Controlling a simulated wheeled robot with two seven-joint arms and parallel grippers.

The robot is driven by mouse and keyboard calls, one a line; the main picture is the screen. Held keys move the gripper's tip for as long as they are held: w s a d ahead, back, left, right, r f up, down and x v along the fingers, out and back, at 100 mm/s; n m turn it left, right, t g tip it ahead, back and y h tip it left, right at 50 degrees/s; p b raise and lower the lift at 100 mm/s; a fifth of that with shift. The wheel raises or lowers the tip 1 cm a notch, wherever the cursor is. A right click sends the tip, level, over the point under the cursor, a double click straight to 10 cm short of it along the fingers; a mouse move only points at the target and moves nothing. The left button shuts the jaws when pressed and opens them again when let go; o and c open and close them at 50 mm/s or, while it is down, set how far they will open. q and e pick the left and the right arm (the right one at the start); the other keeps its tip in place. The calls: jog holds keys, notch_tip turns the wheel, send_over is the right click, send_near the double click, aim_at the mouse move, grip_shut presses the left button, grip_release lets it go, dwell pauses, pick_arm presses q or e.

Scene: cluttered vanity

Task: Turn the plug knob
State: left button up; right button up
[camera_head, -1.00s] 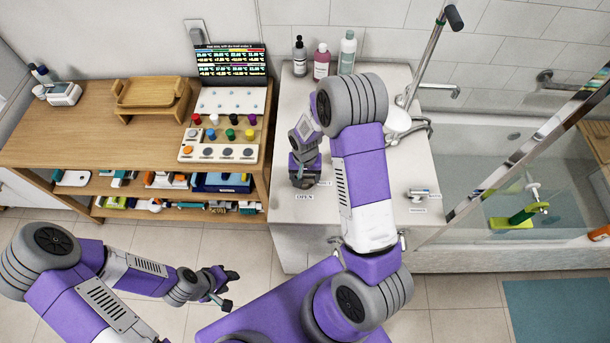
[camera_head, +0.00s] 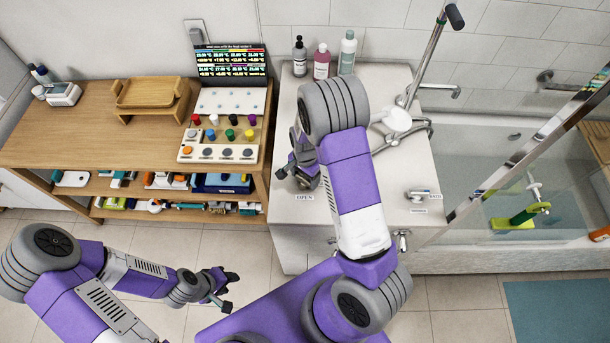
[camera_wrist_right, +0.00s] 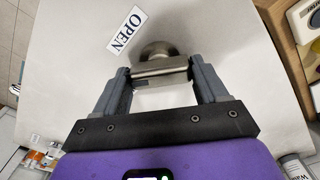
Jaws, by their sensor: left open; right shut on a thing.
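The plug knob (camera_wrist_right: 158,62) is a metal knob with a round base and a bar-shaped handle, on the white counter top. It shows in the right wrist view beside a label reading OPEN (camera_wrist_right: 126,30). My right gripper (camera_wrist_right: 160,72) is shut on the knob's bar, one finger at each end. In the head view my right gripper (camera_head: 303,174) is over the counter near the OPEN label (camera_head: 305,197), and my arm hides most of the knob. My left gripper (camera_head: 226,289) is open and empty, low over the floor at the left.
A second metal fitting (camera_head: 420,195) with a label is on the counter's right side. Bottles (camera_head: 322,62) stand at the back. A faucet (camera_head: 420,126) is behind my right arm. A wooden shelf unit (camera_head: 60,140) stands left, a bathtub (camera_head: 470,225) right.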

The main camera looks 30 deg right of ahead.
aim_at(305, 178)
jog(key=m+p, duration=0.2)
jog(key=m, duration=0.3)
jog(key=shift+s+a+m, duration=0.1)
jog(key=shift+s+m, duration=0.05)
jog(key=shift+m, duration=0.25)
jog(key=m+p, duration=0.2)
jog(key=m, duration=0.2)
jog(key=shift+f+m, duration=0.1)
jog(key=shift+m, duration=0.2)
jog(key=shift+f+m, duration=0.1)
jog(key=shift+m, duration=0.2)
jog(key=o, duration=1)
jog(key=shift+o, duration=0.3)
jog(key=shift+r+p, duration=0.6)
jog(key=shift+r, duration=3.25)
